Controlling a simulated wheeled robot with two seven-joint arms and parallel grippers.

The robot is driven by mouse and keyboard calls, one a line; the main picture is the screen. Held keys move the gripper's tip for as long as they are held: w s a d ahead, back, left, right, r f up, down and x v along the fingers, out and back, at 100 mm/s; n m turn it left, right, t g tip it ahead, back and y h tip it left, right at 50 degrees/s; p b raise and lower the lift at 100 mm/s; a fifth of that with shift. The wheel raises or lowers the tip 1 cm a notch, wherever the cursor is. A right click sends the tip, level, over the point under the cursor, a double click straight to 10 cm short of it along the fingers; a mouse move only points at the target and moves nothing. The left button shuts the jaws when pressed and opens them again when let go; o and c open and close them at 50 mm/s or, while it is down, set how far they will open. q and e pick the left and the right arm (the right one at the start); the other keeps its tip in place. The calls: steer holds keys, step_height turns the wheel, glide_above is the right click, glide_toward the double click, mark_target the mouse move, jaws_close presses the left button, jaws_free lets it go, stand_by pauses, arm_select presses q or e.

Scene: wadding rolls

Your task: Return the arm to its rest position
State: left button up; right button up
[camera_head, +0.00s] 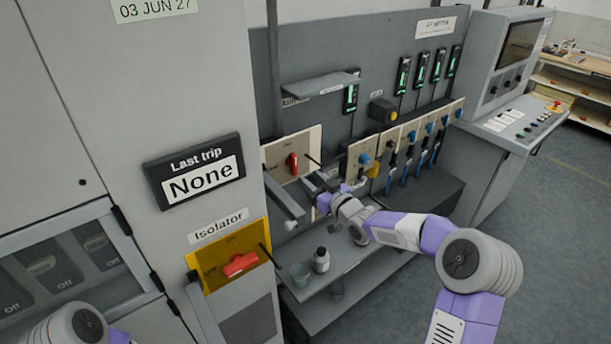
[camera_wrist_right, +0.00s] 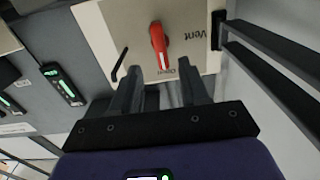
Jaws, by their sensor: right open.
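My right gripper (camera_head: 312,187) is in front of the grey machine panel, just below and right of a red handle (camera_head: 292,163) on a cream plate. In the right wrist view my right gripper (camera_wrist_right: 160,82) is open, with nothing between its two dark fingers. The red handle (camera_wrist_right: 158,45) is just beyond the fingertips there, on a plate (camera_wrist_right: 110,30) marked "Vent" and "Open". I cannot tell whether the fingers touch the handle. My right arm reaches in from the lower right. Only part of my left arm shows at the bottom left, and its gripper is out of view.
A grey ledge (camera_head: 320,83) juts out above. A red isolator switch (camera_head: 240,264) is at the left. Several blue-knobbed valves are right of the gripper. Open floor (camera_head: 545,260) lies right.

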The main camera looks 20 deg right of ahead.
steer(key=shift+s+d, duration=0.1)
steer(key=shift+s, duration=0.3)
steer(key=shift+f, duration=0.1)
steer(key=s+a+f+m+g+h, duration=0.15)
steer(key=s+a+f+g, duration=0.35)
steer(key=f, duration=0.8)
steer(key=s+a+f+m+g, duration=0.2)
steer(key=s+a+f+m, duration=0.3)
steer(key=f, duration=0.7)
steer(key=s+a+f+g, duration=0.1)
steer(key=s+f+g, duration=0.3)
steer(key=s, duration=1)
steer(key=s+a+f+g, duration=0.2)
steer(key=s+f+g, duration=0.3)
steer(key=s+f, duration=0.5)
steer(key=s, duration=0.4)
steer(key=shift+s+a+g, duration=0.15)
steer(key=shift+s+g, duration=0.05)
steer(key=shift+g, duration=0.1)
steer(key=shift+h, duration=0.25)
steer(key=shift+c, duration=0.4)
